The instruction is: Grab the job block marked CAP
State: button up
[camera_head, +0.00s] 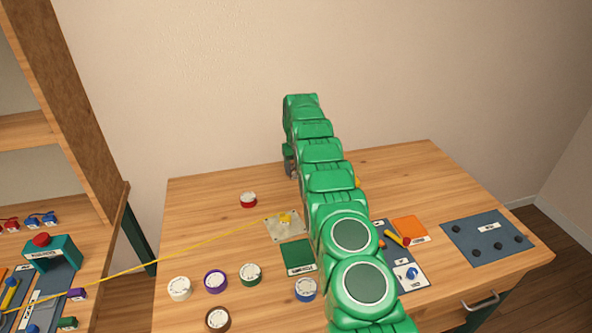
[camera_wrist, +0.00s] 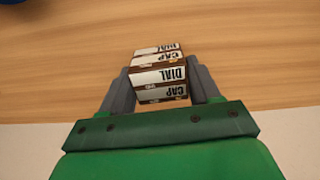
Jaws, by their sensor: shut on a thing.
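In the wrist view, my gripper (camera_wrist: 160,78) has its two grey fingers on either side of a brown and white block marked CAP (camera_wrist: 162,93). The fingers are shut on it. Bands lettered DIAL and CAP show in turn, upside down, away from my palm. I cannot tell whether they belong to one block or to several set together. In the head view, my green arm reaches across the table to its back edge. My gripper (camera_head: 290,168) is mostly hidden behind the arm there, and the block cannot be made out.
The wooden table (camera_head: 195,205) holds several round dials, such as a red one (camera_head: 248,199) and a purple one (camera_head: 215,281). A pale plate (camera_head: 285,228) has a yellow cord running left from it. A blue panel (camera_head: 487,237) lies at the right.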

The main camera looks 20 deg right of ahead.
jog(key=shift+r, duration=1.4)
jog(key=shift+s+a+r, duration=0.1)
jog(key=shift+s+r, duration=0.55)
jog(key=shift+r, duration=0.05)
jog(key=shift+s+r, duration=0.45)
jog(key=shift+r, duration=0.25)
jog(key=s+a+r, duration=0.1)
jog(key=s+r, duration=0.6)
jog(key=s, duration=0.4)
jog(key=shift+s+a, duration=0.2)
jog(key=shift+s, duration=0.15)
